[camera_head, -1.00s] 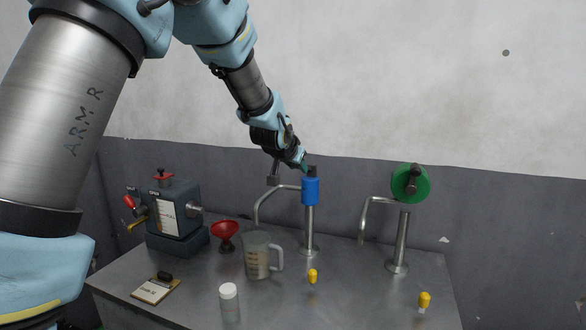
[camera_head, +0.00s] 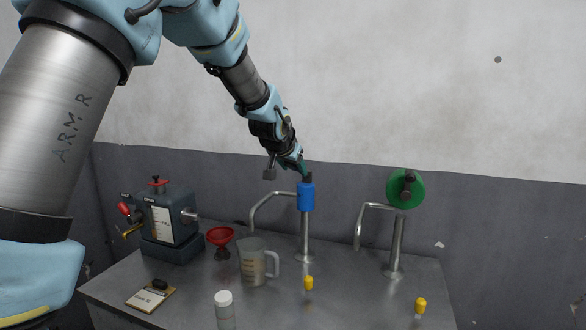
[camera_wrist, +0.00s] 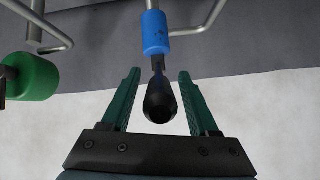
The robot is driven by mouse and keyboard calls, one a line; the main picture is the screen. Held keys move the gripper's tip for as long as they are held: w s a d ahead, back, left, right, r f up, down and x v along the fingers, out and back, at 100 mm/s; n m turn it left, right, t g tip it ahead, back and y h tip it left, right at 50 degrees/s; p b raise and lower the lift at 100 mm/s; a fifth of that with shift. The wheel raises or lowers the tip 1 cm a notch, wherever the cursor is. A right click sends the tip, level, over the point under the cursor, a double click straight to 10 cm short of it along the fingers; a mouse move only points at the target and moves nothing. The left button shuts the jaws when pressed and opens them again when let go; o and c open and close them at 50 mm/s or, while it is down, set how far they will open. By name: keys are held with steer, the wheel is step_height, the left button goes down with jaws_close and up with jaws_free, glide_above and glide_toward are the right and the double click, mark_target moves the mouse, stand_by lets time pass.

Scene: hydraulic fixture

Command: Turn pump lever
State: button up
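The blue pump head (camera_head: 306,196) sits on a metal post with a bent spout, near the middle of the bench. Its black lever handle (camera_wrist: 160,102) points up towards my wrist in the wrist view. My gripper (camera_head: 303,170) is just above the blue head, at the black handle. In the wrist view my gripper (camera_wrist: 160,80) is open, with one green finger on each side of the handle and a visible gap to both. The blue body (camera_wrist: 155,33) shows beyond the fingertips. A second post carries a green round head (camera_head: 405,188) with a black knob.
A dark machine (camera_head: 170,222) with red handles stands at the left. A red funnel (camera_head: 220,237), a measuring jug (camera_head: 252,263), a white-capped bottle (camera_head: 224,300), a clipboard (camera_head: 150,297) and two yellow pieces (camera_head: 308,283) are on the metal bench (camera_head: 350,300). A wall is behind.

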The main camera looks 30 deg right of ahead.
steer(key=shift+s+a, duration=0.1)
steer(key=b+v, duration=0.4)
steer(key=v, duration=0.6)
steer(key=shift+s+a+r+b, duration=0.15)
steer(key=shift+a+r+b, duration=0.05)
steer(key=shift+b, duration=0.15)
steer(key=w+a+f+n+y, duration=0.15)
steer(key=a+f, duration=0.25)
steer(key=a, duration=0.4)
steer(key=w+a+f+n+g+y, duration=0.1)
steer(key=a+f+n, duration=0.1)
steer(key=a+f, duration=0.4)
steer(key=w+a+f+n+y, duration=0.1)
steer(key=a+f+n+y, duration=0.15)
steer(key=a, duration=0.65)
steer(key=s+a+f+n+g, duration=0.1)
steer(key=s+a+f, duration=0.3)
steer(key=a, duration=0.2)
steer(key=s+a+f+n+g+y, duration=0.1)
steer(key=s+a+f+n, duration=0.1)
steer(key=a, duration=0.5)
steer(key=s+a+f+n+g+y, duration=0.1)
steer(key=s+a+f+n+g, duration=0.1)
steer(key=s+a+f, duration=0.3)
steer(key=s+a, duration=0.1)
steer(key=a, duration=0.1)
steer(key=shift+s+a+f, duration=0.15)
steer(key=shift+a+f, duration=0.1)
steer(key=shift+f, duration=0.1)
